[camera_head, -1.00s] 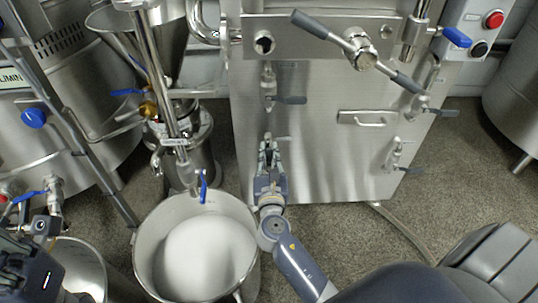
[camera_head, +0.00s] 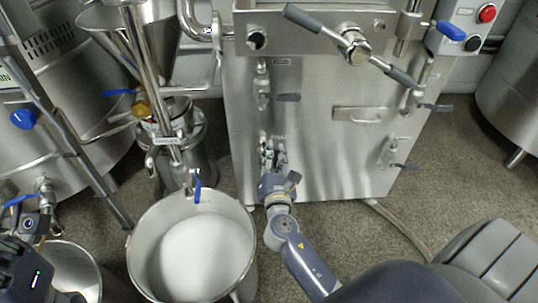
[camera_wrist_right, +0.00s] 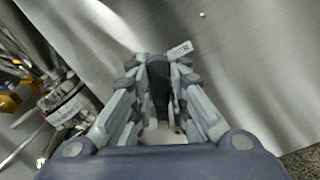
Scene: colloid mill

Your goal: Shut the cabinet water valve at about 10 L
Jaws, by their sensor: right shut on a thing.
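The steel cabinet (camera_head: 310,150) has a lower-left valve beside its left edge, under a small label (camera_head: 279,136) too small to read. My right gripper (camera_head: 272,155) is at this valve and covers most of it. In the right wrist view, the gripper (camera_wrist_right: 160,105) is shut on the valve's dark handle (camera_wrist_right: 158,75), which lies between its fingers. The handle's exact angle is hard to tell. My left gripper (camera_head: 25,275) is at the lower left, partly cut off; its fingers are unclear.
A steel pot (camera_head: 245,225) with white contents stands on the floor left of my right arm. Other dark-handled valves are on the cabinet at upper left (camera_head: 287,97) and right (camera_head: 393,150). A long crossbar handle (camera_head: 350,45) sticks out above. A hose (camera_head: 400,230) lies on the floor.

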